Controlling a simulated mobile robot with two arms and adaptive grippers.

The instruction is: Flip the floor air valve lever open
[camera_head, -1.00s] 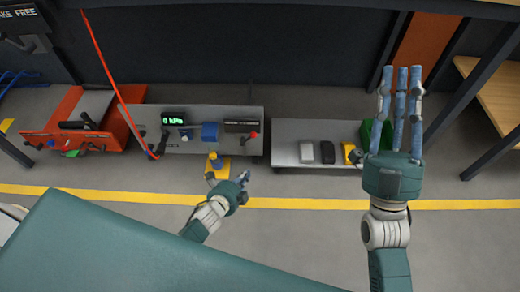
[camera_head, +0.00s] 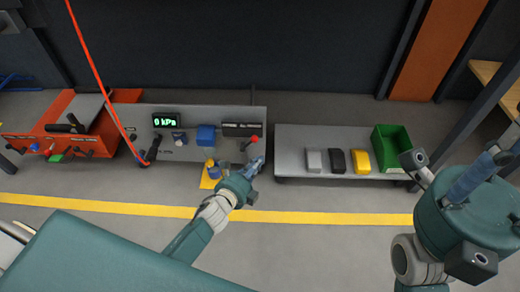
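A small yellow plate (camera_head: 207,183) lies on the floor in front of the grey panel, with a blue-topped fitting (camera_head: 211,168) standing on it. It looks like the floor air valve, but its lever cannot be made out clearly. A red-knobbed lever (camera_head: 254,139) stands at the panel's right front. My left gripper (camera_head: 254,164) is just right of the yellow plate and below the red knob in the picture. Its fingers are small and overlap, so their opening is unclear.
The grey panel (camera_head: 185,152) carries a gauge reading 0 kPa (camera_head: 166,120) and a blue block (camera_head: 206,135). A red hose (camera_head: 92,55) runs to its left. A grey low table (camera_head: 300,136) holds three small blocks and a green bin (camera_head: 391,148).

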